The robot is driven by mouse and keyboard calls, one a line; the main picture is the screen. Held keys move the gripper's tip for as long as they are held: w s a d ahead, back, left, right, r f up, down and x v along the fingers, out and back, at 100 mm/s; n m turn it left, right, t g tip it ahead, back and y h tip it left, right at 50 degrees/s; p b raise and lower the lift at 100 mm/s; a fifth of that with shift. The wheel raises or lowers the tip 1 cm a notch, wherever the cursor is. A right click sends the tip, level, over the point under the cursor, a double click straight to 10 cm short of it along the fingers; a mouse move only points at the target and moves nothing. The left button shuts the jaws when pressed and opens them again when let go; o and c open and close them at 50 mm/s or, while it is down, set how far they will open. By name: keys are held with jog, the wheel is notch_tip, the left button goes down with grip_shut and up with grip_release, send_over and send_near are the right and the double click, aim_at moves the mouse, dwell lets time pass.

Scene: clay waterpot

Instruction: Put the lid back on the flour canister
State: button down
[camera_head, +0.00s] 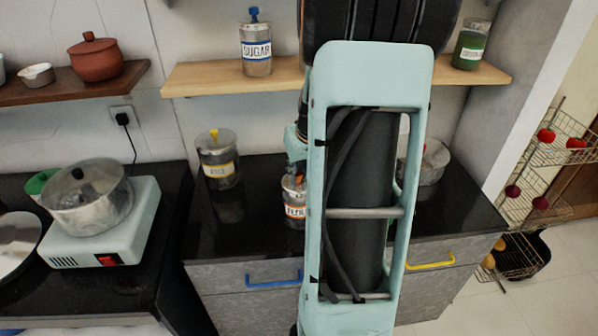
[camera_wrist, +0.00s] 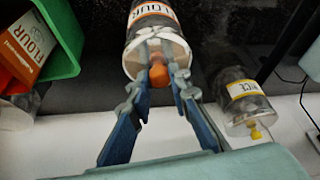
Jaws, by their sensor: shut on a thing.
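The flour canister (camera_head: 293,208) stands on the dark counter, partly hidden behind my arm in the head view. In the wrist view its clear body with an orange-and-white FLOUR label (camera_wrist: 152,12) is at the top middle. The pale lid (camera_wrist: 143,52) with an orange knob (camera_wrist: 158,76) shows at the canister's top end, in line with it. I cannot tell whether the lid rests fully on the rim. My gripper (camera_wrist: 158,68) has its fingers closed on either side of the knob. In the head view the gripper is mostly hidden by my arm.
A rice canister (camera_head: 218,165) with a yellow knob stands to the left; it also shows in the wrist view (camera_wrist: 245,103). A green container (camera_wrist: 67,48) with a flour packet (camera_wrist: 30,45) is nearby. A metal pot (camera_head: 428,162) stands right. A shelf (camera_head: 200,79) runs above.

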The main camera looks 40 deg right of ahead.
jog(key=c, duration=1.2)
grip_release()
jog(key=shift+c, duration=0.2)
jog(key=shift+r+p, duration=2.05)
jog(key=shift+r, duration=1.45)
grip_shut()
